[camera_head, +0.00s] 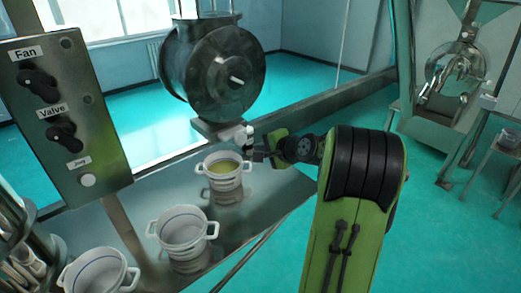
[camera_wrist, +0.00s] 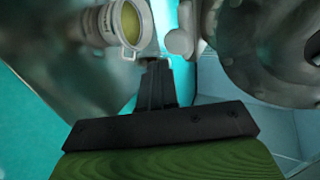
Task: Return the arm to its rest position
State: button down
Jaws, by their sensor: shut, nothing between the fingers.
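My green arm reaches in from the right in the head view. My gripper (camera_head: 254,153) is at the right side of a stack of white two-handled cups (camera_head: 224,182), close to a handle. In the wrist view my gripper (camera_wrist: 157,62) is shut and empty, its fingers together beside the top cup's rim (camera_wrist: 143,25). The top cup holds yellowish material. I cannot tell whether the fingertips touch the handle. The stack stands upright under the outlet of the dark round drum (camera_head: 215,72).
More white cups (camera_head: 182,232) stand on the metal table (camera_head: 205,252) at the front left, with another stack (camera_head: 95,275) in the corner. A control panel (camera_head: 62,115) with Fan and Valve knobs rises at the left. Green floor (camera_head: 450,240) is open at the right.

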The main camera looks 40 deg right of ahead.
jog(key=v, duration=0.7)
